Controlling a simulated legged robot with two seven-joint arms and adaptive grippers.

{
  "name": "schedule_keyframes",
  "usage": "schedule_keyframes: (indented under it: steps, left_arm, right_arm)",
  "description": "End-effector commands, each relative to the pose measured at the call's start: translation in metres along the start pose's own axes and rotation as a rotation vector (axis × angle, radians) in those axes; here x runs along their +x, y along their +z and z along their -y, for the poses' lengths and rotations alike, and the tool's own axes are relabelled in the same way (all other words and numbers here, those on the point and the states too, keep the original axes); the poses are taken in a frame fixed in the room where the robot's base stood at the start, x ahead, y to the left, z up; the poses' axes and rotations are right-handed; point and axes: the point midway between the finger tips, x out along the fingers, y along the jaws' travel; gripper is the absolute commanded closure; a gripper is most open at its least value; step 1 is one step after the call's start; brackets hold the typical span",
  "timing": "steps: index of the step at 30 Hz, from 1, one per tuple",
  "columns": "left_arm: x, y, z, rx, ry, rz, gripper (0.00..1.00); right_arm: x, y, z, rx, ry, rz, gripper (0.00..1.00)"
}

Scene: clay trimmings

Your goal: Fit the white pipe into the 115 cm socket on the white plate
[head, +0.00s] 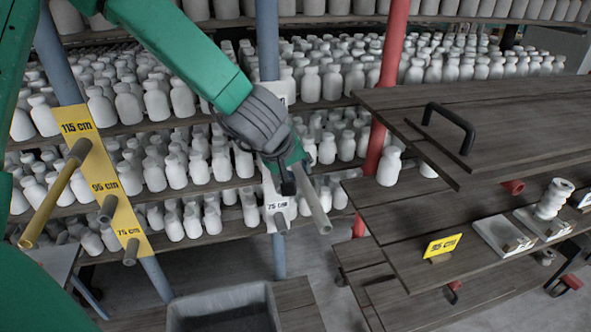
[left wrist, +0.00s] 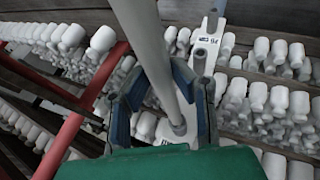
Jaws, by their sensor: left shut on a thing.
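My left gripper (head: 287,168) is shut on the white pipe (head: 313,204), which looks pale grey and slants down to the right toward the camera. In the left wrist view the pipe (left wrist: 153,50) runs between the fingers (left wrist: 163,112). Its far end lies close to a partly hidden label; I cannot tell whether it is inside a socket. The white plate (head: 268,190) is on a blue post, its middle hidden by my gripper. Its 75 cm label and lower socket (head: 280,222) show. The plate also shows in the left wrist view (left wrist: 208,45). My right gripper is not in view.
A yellow plate (head: 97,172) at left holds a yellow pipe (head: 52,200) in its 115 cm socket. Shelves of white bottles stand behind. A wooden cart (head: 400,218) with a black handle (head: 450,120) is at right. A grey bin (head: 222,300) sits below.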

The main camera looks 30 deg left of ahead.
Motion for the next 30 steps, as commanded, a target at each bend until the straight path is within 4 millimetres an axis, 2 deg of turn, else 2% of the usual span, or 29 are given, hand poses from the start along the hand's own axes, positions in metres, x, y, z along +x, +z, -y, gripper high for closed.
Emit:
schedule_keyframes:
  steps: [30]
  left_arm:
    - [-0.0003, -0.0013, 0.0028, -0.001, 0.002, 0.000, 1.00]
  right_arm:
    - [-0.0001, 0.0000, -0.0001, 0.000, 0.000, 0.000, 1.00]
